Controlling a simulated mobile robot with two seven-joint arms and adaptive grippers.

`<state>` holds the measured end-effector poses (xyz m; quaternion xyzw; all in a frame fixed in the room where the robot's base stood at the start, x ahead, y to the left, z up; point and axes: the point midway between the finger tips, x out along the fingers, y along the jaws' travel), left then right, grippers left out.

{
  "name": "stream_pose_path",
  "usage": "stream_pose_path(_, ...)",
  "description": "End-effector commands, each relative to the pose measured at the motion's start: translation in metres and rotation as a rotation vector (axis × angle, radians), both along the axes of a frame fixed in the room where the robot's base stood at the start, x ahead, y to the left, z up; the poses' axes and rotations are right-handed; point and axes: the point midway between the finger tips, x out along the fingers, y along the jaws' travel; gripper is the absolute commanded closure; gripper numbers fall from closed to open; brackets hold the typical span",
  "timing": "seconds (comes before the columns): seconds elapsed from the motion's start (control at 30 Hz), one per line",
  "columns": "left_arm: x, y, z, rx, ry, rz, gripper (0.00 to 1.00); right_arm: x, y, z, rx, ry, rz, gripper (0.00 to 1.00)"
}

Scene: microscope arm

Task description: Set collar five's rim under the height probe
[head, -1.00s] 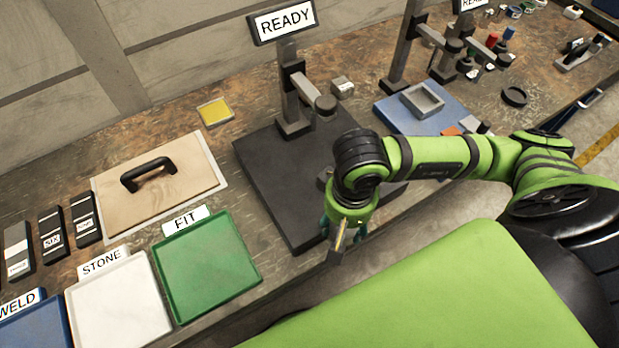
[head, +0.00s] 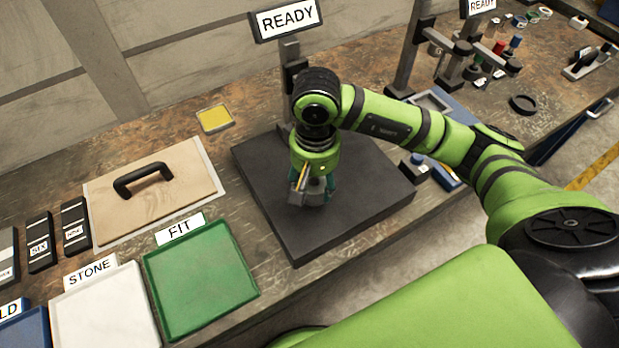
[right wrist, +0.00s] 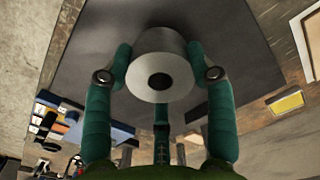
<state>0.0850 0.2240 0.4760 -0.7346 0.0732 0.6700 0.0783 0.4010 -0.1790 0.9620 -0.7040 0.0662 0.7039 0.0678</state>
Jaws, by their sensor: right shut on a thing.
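My right gripper (head: 311,196) is over the dark base plate (head: 285,235) of the left READY stand. In the right wrist view the gripper (right wrist: 160,62) is shut on a grey metal collar (right wrist: 150,42) with a dark round bore, its fingers on either side. No number shows on the collar. The collar appears in front of the dark plate; I cannot tell whether it touches it. The stand's post (head: 289,52) and READY sign (head: 286,19) rise behind my arm. My arm hides the height probe's head. My left gripper is out of view.
A green FIT tray (head: 200,282), white STONE tray (head: 105,312) and a tan board with black handle (head: 143,178) lie left. A yellow pad (head: 214,119) sits behind. A second stand (head: 413,50) and small parts are at right. The plate's front is clear.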

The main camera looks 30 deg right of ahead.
Motion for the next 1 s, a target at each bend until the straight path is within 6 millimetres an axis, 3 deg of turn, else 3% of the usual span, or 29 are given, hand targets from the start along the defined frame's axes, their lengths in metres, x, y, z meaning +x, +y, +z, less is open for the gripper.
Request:
stream_pose_path(0.1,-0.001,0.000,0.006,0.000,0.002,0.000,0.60,0.014,0.002,0.003,0.001,-0.003,0.000,1.00)
stream_pose_path(0.27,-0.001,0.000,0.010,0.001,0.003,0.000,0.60,0.018,0.002,-0.002,0.002,0.001,0.001,1.00)
stream_pose_path(0.5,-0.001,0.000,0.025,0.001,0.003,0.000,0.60,0.018,0.002,-0.029,0.002,0.000,0.001,1.00)
stream_pose_path(0.97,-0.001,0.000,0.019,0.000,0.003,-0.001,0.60,0.019,0.002,-0.038,0.001,-0.004,0.002,1.00)
stream_pose_path(1.0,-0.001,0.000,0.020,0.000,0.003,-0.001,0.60,0.018,0.001,-0.038,0.000,0.000,0.002,0.28)
